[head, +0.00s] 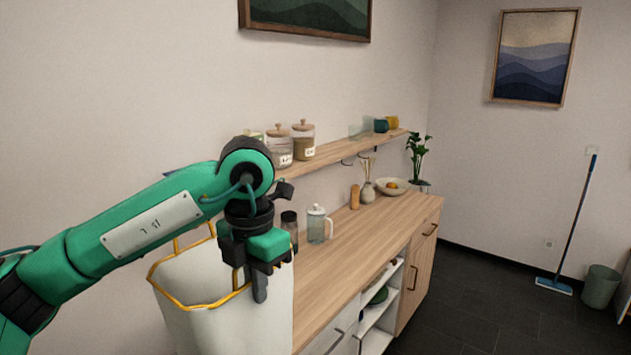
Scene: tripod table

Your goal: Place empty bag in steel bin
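A white bag (225,325) with yellow trim and a yellow handle is in the lower left of the head view. It is upright with its mouth open, and its lower part is cut off by the frame. My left gripper (259,284) points down at the bag's right rim. Its dark fingers close together at the rim, and it appears shut on the bag. A small grey-green bin (600,288) stands on the floor at the far right; its material is hard to tell. My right gripper is out of view.
A wall shelf (340,155) holds jars. A mop (574,230) leans by the bin. Dark floor (480,300) is clear between.

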